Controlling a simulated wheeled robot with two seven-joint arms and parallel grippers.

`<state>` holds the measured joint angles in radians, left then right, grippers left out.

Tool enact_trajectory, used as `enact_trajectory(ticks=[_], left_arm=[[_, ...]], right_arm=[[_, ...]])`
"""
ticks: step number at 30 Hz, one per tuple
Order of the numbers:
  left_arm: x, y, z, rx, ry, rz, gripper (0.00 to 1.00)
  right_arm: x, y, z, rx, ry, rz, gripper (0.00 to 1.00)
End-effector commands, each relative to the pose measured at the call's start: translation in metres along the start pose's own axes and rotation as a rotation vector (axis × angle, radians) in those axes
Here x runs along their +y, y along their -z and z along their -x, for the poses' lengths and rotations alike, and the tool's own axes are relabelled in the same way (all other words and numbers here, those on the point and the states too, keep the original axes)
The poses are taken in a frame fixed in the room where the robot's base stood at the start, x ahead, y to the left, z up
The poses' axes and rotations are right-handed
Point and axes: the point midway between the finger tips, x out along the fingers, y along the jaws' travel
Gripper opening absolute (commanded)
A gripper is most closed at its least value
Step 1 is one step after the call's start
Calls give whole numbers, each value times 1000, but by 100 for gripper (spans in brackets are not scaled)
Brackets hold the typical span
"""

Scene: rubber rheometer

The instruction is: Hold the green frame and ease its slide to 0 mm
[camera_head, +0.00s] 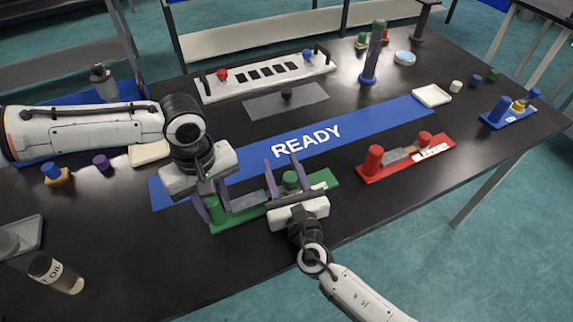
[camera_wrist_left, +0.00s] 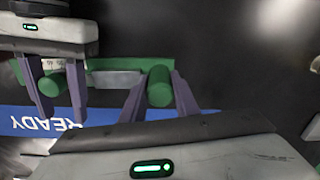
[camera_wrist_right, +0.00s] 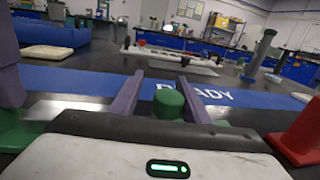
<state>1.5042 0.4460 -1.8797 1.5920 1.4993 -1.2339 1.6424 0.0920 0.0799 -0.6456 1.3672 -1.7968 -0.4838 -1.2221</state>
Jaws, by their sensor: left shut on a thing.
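The green frame (camera_head: 325,179) lies on the black table at the front of the blue READY strip. It has a green post (camera_head: 214,210) at its left end, a grey slide bar (camera_head: 248,200) and a green knob (camera_head: 290,179). My left gripper (camera_head: 211,197) is shut on the post, which shows between its fingers in the left wrist view (camera_wrist_left: 159,88). My right gripper (camera_head: 285,172) is open around the knob, with gaps beside it in the right wrist view (camera_wrist_right: 168,103). The slide's scale is too small to read.
A red frame (camera_head: 400,160) stands to the right. The blue READY strip (camera_head: 370,122) runs behind the green frame. A white panel (camera_head: 265,75) and a grey plate (camera_head: 285,101) lie at the back. An oil bottle (camera_head: 55,273) stands front left. The table front of the green frame is clear.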

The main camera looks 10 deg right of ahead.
Motion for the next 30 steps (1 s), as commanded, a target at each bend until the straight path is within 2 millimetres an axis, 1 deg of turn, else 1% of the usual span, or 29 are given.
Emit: enact_trajectory(ticks=[8,11,14,18,22,25,30], left_arm=[[0,0,1,0,-1,0,0],[0,0,1,1,0,0,0],[0,1,1,1,0,0,0],[0,1,1,1,0,0,0],[0,1,1,1,0,1,0],[0,1,1,1,0,1,0],[0,1,1,1,0,1,0]], right_arm=[[-3,0,0,1,5,-1,46],[-3,1,4,2,5,-1,46],[-3,2,17,3,5,0,46],[-3,2,42,3,4,-1,46],[-2,1,61,2,4,1,46],[-2,1,70,1,3,0,46],[-2,0,75,0,3,-1,46]])
